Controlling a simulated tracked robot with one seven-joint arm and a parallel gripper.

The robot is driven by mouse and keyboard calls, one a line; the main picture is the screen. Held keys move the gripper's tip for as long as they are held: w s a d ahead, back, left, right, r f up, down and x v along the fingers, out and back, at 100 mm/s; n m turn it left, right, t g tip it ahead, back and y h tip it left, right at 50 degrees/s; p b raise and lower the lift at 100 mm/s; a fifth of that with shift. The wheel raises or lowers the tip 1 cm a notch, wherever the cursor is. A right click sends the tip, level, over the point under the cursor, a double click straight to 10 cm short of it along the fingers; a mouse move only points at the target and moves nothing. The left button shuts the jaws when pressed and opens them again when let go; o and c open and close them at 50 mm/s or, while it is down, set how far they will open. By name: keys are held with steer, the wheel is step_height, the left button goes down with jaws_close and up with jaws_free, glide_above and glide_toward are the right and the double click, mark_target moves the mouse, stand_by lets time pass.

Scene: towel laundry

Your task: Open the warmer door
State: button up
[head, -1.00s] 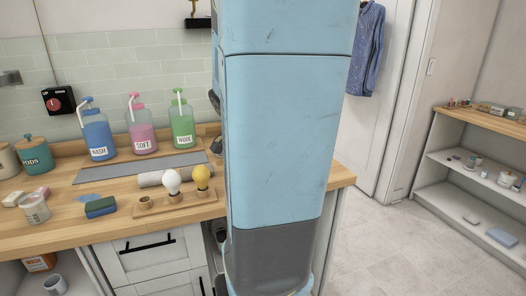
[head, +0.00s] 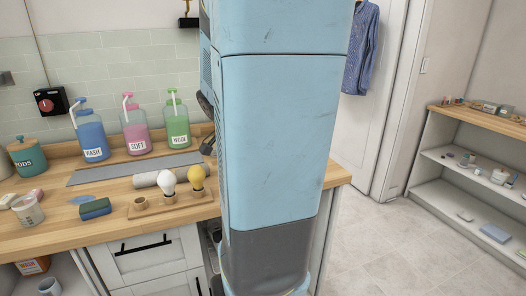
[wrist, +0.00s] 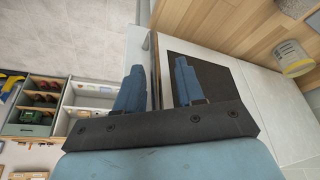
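In the wrist view, a pale appliance front with a dark panel (wrist: 228,82), which looks like the warmer door, lies beside the wooden counter. My gripper (wrist: 159,66) has two blue fingers held apart. One finger overlaps the dark panel in the picture, and the other lies over a pale surface to its left. A thin dark upright strip (wrist: 154,62) shows between the fingers; I cannot tell whether it is a handle or the door's edge, or whether either finger touches it. In the head view, my large blue arm link hides the gripper, and I cannot make out the warmer.
Wash (head: 92,140), soft (head: 136,137) and wool (head: 177,132) bottles stand on the wooden counter (head: 70,225). A bulb rack (head: 172,208) and a blue sponge (head: 95,208) lie nearer its front. A low shelf (head: 470,140) stands at right. The tiled floor between is clear.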

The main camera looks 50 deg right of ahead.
steer(key=shift+r, duration=0.1)
steer(key=v, duration=1.3)
steer(key=shift+a+r, duration=0.2)
steer(key=shift+r, duration=0.05)
steer(key=s+a+f+n+t+y, duration=0.1)
steer(key=s+a+n+t+y, duration=0.1)
steer(key=a+n, duration=0.6)
steer(key=s+a+f+n+t+y, duration=0.1)
steer(key=s+a+n+t+y, duration=0.1)
steer(key=a+n, duration=0.7)
steer(key=a+t, duration=0.1)
steer(key=a, duration=0.2)
steer(key=shift+s+a+f, duration=0.2)
steer(key=shift+s+f, duration=0.05)
steer(key=shift+s, duration=0.05)
steer(key=shift+d, duration=0.15)
